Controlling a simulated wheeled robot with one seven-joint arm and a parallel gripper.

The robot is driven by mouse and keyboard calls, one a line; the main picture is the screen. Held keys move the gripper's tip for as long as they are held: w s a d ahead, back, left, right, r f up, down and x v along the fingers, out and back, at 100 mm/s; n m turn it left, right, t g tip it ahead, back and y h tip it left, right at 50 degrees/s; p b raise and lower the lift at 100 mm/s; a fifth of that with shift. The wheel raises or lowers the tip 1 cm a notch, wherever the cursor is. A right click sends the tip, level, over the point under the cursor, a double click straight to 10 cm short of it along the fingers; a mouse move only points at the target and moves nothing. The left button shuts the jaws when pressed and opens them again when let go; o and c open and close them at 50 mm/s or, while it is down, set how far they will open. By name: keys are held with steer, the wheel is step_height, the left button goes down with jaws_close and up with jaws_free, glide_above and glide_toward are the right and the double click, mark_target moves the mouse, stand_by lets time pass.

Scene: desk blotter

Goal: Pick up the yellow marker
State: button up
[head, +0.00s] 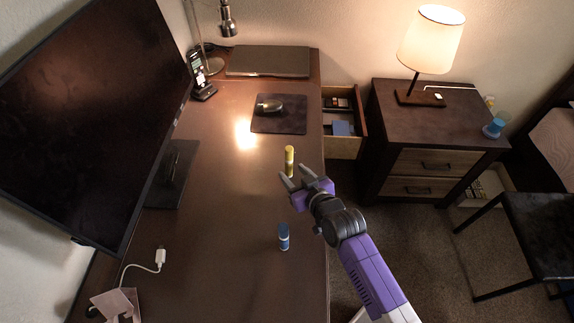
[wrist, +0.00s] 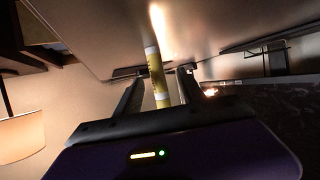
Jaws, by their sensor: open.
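The yellow marker (head: 289,160) stands upright on the brown desk, near its right edge, in the head view. My gripper (head: 290,176) is open beside the marker on its near side. In the wrist view the marker (wrist: 157,75) shows between the two open fingers of my gripper (wrist: 160,85), apart from both in the picture. Its far end lies beyond the fingertips. I cannot tell from the frames whether a finger touches it.
A blue marker-like cylinder (head: 284,237) stands nearer on the desk (head: 225,200). A mouse (head: 269,106) lies on a dark pad (head: 290,122) farther back. A large monitor (head: 90,110) fills the left. An open drawer (head: 342,146) and a nightstand (head: 385,130) are at the right.

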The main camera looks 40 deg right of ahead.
mark_target(291, 167)
steer(key=x, duration=0.3)
steer(key=shift+w+d+r+p, duration=0.2)
steer(key=shift+w+d+p, duration=0.15)
steer(key=shift+w+d+f, duration=0.15)
steer(key=shift+w+f, duration=0.15)
steer(key=shift+w, duration=0.2)
steer(key=shift+c, duration=0.2)
jaws_close()
